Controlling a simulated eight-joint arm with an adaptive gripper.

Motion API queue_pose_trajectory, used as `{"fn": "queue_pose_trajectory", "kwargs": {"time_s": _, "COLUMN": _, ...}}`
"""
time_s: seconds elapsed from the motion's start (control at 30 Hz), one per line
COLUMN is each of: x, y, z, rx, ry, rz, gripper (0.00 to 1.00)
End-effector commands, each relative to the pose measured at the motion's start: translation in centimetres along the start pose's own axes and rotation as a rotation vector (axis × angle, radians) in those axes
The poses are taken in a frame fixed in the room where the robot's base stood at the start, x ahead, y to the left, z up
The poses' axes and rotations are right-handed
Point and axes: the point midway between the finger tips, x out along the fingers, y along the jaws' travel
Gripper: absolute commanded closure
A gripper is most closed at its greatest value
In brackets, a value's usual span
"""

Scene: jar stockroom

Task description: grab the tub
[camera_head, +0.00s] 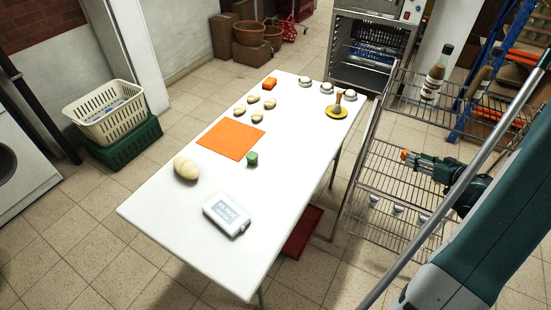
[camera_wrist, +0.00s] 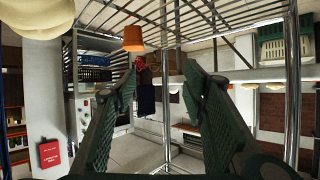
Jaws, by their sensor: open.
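A small orange tub (camera_wrist: 133,38) shows in the wrist view, which looks upside down; it appears to stand on the wire shelf. In the head view an orange patch (camera_head: 404,155) just left of my gripper (camera_head: 413,160) is likely this tub, mostly hidden by the gripper. In the wrist view my gripper (camera_wrist: 160,78) has its two fingers wide apart with nothing between them. The tub lies ahead of them, offset toward the left finger and the picture's top. The exact gap cannot be told.
The wire rack (camera_head: 380,165) has a metal post close by. Bottles (camera_head: 433,82) stand on its upper shelf and small pale items (camera_head: 398,208) sit lower. A large pale object (camera_wrist: 38,15) is close in the wrist view.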

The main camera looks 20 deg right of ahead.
Motion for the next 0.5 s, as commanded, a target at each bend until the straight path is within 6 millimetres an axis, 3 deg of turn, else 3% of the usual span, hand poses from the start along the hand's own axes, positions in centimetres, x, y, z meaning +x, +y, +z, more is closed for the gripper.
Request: {"fn": "queue_pose_trajectory", "kwargs": {"time_s": 0.5, "x": -0.5, "y": -11.3, "z": -4.6, "rx": 0.056, "ry": -0.153, "rz": -0.061, "gripper": 0.57}}
